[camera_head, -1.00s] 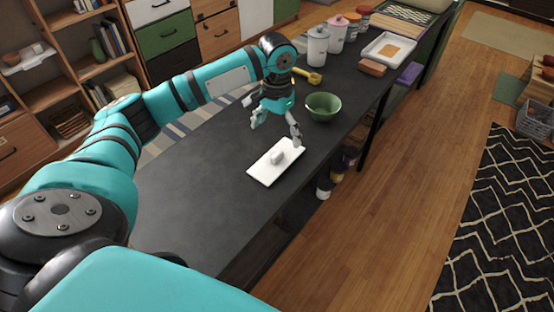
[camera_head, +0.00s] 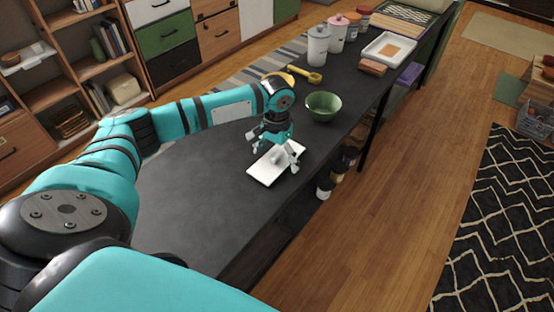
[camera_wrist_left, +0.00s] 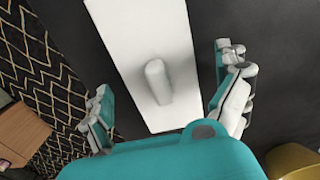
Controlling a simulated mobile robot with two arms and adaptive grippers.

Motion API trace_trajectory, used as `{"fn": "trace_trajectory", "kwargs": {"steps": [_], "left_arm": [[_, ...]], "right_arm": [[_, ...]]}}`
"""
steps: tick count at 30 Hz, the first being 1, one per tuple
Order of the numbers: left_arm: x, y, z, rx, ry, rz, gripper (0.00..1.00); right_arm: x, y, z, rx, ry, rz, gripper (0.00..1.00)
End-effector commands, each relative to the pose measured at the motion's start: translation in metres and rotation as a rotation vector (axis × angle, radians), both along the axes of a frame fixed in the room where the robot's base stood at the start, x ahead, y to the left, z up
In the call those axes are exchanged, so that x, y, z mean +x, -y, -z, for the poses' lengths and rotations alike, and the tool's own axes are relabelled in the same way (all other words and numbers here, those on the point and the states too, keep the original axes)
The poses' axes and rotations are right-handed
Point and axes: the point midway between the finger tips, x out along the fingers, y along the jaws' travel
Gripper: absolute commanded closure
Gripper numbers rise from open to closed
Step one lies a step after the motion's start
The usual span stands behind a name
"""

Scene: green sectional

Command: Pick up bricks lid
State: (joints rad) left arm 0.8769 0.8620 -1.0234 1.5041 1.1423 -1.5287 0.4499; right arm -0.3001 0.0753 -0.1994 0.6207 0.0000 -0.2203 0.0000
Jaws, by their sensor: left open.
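The bricks lid (camera_head: 263,173) is a flat white rectangle with a raised rounded handle in its middle, lying on the dark table (camera_head: 215,195). In the left wrist view the lid (camera_wrist_left: 122,35) and its handle (camera_wrist_left: 158,81) lie between my spread fingers. My left gripper (camera_head: 274,162) is open and pointing down over the lid, with a finger on either side of the handle. In the left wrist view the gripper (camera_wrist_left: 162,95) holds nothing. In the head view its fingers partly cover the handle. My right gripper is in neither view.
A green bowl (camera_head: 323,106) stands just beyond the lid. Farther back are a yellow scoop (camera_head: 306,75), a white canister (camera_head: 317,46), a pink canister (camera_head: 338,35) and a white tray (camera_head: 388,48). The near part of the table is clear.

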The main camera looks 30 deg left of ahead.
Motion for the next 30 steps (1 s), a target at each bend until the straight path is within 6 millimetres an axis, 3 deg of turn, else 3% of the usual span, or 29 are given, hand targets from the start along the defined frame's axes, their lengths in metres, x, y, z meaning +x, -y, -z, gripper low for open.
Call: {"fn": "trace_trajectory", "kwargs": {"steps": [2,14,23,30], "left_arm": [[0.000,0.000,0.000,0.000,0.000,0.000,0.05],[0.000,0.000,-0.001,0.000,0.000,0.000,0.57],[0.000,0.000,-0.003,0.000,0.001,0.000,0.57],[0.001,0.000,-0.024,-0.001,0.003,0.000,0.57]], "right_arm": [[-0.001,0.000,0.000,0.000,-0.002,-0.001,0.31],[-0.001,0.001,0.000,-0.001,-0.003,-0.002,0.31],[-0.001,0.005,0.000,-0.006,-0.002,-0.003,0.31],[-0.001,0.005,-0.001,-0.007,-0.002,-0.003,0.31]]}}
